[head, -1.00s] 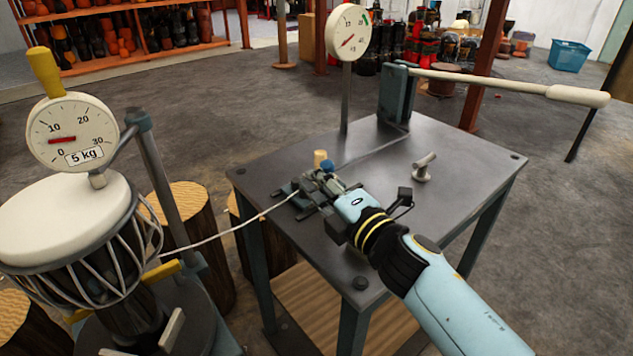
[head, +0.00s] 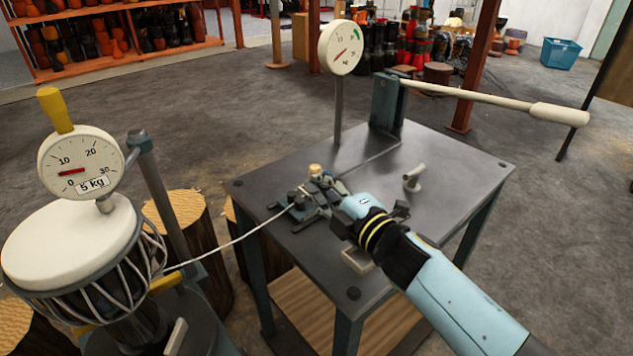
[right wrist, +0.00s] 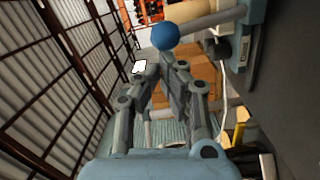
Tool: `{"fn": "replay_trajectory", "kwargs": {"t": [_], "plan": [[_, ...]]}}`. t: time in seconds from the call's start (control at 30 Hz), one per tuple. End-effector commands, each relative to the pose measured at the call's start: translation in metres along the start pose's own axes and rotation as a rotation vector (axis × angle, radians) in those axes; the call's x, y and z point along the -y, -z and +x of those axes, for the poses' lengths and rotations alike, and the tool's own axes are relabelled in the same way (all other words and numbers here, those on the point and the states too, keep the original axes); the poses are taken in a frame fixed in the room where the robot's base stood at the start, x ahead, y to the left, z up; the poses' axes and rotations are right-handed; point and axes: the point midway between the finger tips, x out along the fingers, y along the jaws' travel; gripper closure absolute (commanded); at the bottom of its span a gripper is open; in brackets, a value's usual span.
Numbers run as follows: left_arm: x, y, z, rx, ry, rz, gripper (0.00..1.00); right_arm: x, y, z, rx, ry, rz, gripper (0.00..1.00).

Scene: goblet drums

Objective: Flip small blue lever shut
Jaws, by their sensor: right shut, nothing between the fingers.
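The small lever's round blue knob (right wrist: 165,36) shows in the right wrist view, just beyond my fingertips. A pale cylinder lies behind it to the right. In the head view the dark clamp-like fitting (head: 308,208) sits on the grey table, with a white cord running to it from the left. My right gripper (head: 325,180) reaches over this fitting and hides most of the lever. In the right wrist view the right gripper (right wrist: 163,66) is shut and empty, its tips close below the knob; I cannot tell whether they touch. My left gripper is not in view.
The grey table (head: 440,165) carries a dial gauge (head: 340,47) on a post, a long pale-handled lever (head: 480,97) at the back and a small metal peg (head: 414,177) to the right. A drum (head: 75,245) with a 5 kg dial stands left.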

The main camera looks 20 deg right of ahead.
Motion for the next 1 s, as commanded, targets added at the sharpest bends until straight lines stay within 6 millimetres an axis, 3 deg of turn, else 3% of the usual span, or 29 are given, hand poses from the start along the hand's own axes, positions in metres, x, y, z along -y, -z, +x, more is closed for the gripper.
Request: {"fn": "replay_trajectory", "kwargs": {"t": [0.1,0.33,1.0], "plan": [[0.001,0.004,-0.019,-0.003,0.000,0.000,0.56,-0.011,-0.007,0.001,0.000,0.009,0.088,1.00],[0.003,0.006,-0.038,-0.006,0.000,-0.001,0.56,-0.017,-0.022,0.002,0.001,0.024,0.257,1.00],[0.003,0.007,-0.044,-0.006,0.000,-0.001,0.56,-0.018,-0.038,0.003,0.000,0.029,0.314,1.00]]}}
